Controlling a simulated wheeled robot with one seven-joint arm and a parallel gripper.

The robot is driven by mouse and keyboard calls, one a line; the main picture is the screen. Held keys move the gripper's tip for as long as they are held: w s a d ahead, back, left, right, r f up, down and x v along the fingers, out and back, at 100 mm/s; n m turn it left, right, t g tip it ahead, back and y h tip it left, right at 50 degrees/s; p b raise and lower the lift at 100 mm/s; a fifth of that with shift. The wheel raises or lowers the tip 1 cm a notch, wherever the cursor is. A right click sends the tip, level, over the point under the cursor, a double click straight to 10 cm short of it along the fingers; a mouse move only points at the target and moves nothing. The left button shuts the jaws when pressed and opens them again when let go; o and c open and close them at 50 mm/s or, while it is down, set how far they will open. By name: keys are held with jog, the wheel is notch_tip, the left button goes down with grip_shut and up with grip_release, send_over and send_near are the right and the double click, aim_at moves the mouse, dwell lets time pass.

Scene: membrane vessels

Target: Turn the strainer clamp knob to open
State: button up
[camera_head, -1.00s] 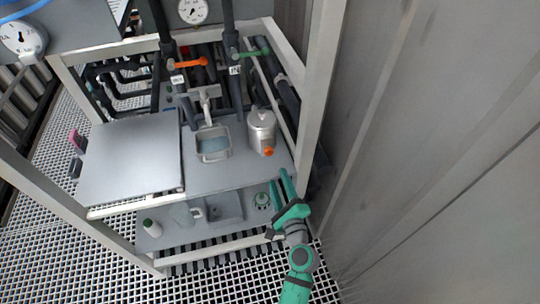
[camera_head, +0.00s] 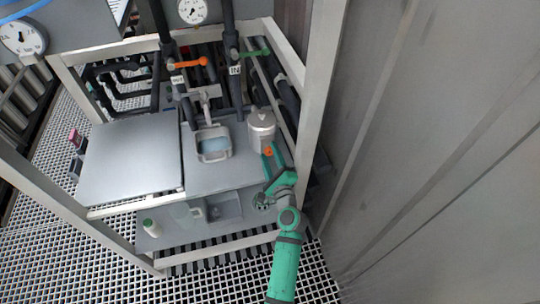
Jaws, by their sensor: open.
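The strainer is a grey metal canister (camera_head: 261,129) standing at the right of the upper shelf. Its clamp knob (camera_head: 268,151) is orange and sits low on the front of the canister. My green gripper (camera_head: 272,158) is open, with its fingers pointing up at the knob. The fingers are right around or beside the knob; I cannot tell whether they touch it. Part of the knob and the lower canister is hidden by the fingers.
A grey basin with bluish liquid (camera_head: 214,144) stands left of the canister. A flat grey panel (camera_head: 130,158) covers the left of the shelf. An orange-handled valve (camera_head: 190,62) and a green-handled valve (camera_head: 255,53) sit behind. A frame post (camera_head: 314,110) stands close on the right.

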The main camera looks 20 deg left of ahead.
jog(key=c, duration=1.1)
jog(key=shift+o, duration=0.2)
jog(key=shift+n, duration=0.4)
jog(key=n, duration=0.9)
jog(key=shift+f, duration=0.1)
jog(key=n, duration=0.7)
jog(key=shift+n, duration=0.3)
jog(key=n, duration=0.6)
jog(key=shift+n, duration=0.4)
